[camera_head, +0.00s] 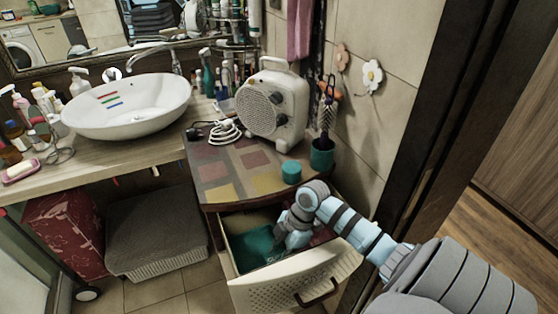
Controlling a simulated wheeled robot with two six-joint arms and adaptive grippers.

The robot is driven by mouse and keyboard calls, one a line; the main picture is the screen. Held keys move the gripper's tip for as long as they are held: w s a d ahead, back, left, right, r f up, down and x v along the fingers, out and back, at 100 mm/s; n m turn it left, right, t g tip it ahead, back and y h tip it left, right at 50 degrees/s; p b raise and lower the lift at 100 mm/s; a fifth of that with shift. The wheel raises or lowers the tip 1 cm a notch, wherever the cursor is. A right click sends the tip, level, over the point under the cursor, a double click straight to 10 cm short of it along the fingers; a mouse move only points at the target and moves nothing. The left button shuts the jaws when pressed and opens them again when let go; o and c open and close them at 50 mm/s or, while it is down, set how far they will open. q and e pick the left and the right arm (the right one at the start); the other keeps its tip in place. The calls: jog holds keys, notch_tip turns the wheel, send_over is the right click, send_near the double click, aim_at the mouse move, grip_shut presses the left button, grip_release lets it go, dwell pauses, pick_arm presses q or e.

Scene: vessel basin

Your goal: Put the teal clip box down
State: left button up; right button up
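A small round teal box (291,171) sits on the patterned cabinet top near its front edge, just behind my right arm; it looks like the clip box. A flat teal item (257,249) with pale marks lies inside the open drawer (292,289); I cannot tell if it is cloth or a box. My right gripper (291,242) points down into the drawer, beside the right end of the flat teal item. Its fingertips are small and partly hidden, so its grip is unclear. My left gripper is not in view.
A beige heater (273,104) with a coiled white cable (226,131) stands at the back of the cabinet top. A dark teal cup (322,155) holding a brush stands at its right edge. The cabinet top's front left is clear. A white basin (128,112) is at left.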

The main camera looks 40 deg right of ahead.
notch_tip(320, 180, down, 3)
jog(key=shift+w+a+f+b, duration=0.1)
jog(key=shift+b, duration=0.2)
jog(key=o, duration=1.1)
jog(key=shift+o, duration=0.2)
jog(key=p+v, duration=0.2)
jog(key=v, duration=1)
jog(key=shift+p, duration=0.35)
